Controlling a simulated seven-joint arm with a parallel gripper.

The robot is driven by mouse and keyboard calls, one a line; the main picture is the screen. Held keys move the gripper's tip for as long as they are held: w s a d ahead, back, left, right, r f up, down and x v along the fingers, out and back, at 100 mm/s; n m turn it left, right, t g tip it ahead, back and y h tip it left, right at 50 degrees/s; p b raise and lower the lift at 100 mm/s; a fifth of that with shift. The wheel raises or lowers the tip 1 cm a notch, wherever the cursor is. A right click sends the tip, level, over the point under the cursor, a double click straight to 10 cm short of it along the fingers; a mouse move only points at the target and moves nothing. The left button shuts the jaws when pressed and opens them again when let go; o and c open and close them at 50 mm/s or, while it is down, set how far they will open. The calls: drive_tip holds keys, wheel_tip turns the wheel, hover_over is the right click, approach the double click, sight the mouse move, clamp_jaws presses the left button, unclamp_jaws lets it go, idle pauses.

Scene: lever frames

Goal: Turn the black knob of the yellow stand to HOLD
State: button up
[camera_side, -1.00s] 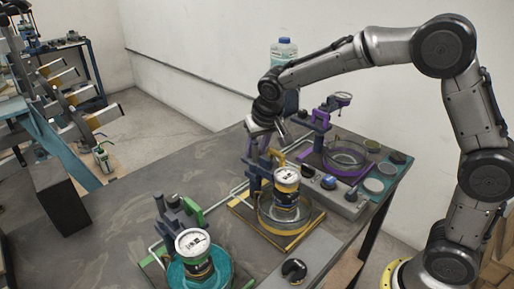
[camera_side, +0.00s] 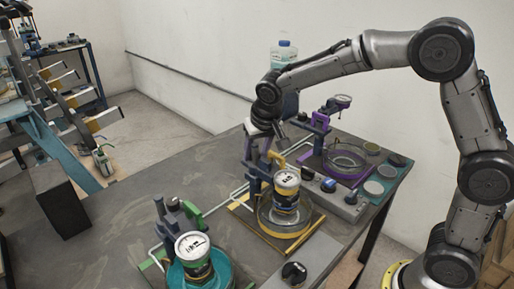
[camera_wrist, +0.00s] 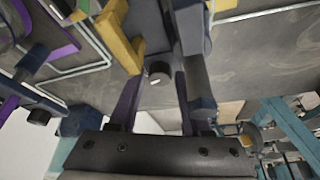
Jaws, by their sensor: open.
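The yellow bracket shows at the top of the wrist view (camera_wrist: 122,40). A black knob (camera_wrist: 160,73) with a small pale mark shows between my fingers in the wrist view; my wrist and the column hide it in the side view. My gripper (camera_side: 268,136) is open at the top of the column, with one finger on each side of the knob. I cannot tell whether the fingers touch it, nor read its setting.
A purple stand (camera_side: 318,138) is behind to the right, and a green stand (camera_side: 191,219) is in front to the left. A grey control box (camera_side: 345,203) with knobs and a loose black knob (camera_side: 294,272) are nearby. The table's left part is clear.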

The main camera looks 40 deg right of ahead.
drive_tip(key=v, duration=1.4)
drive_tip(key=s+d+r+t, duration=0.1)
drive_tip(key=s+d+r, duration=0.15)
drive_tip(key=s, duration=0.45)
drive_tip(key=s+d+r+t, duration=0.1)
drive_tip(key=s+d, duration=0.2)
drive_tip(key=s, duration=0.5)
drive_tip(key=s+a+f+n+y, duration=0.1)
drive_tip(key=s+f+n, duration=0.3)
drive_tip(key=s+f, duration=0.6)
drive_tip(key=shift+s+g+y, duration=0.3)
drive_tip(key=shift+s+y, duration=0.1)
drive_tip(key=shift+s, duration=0.15)
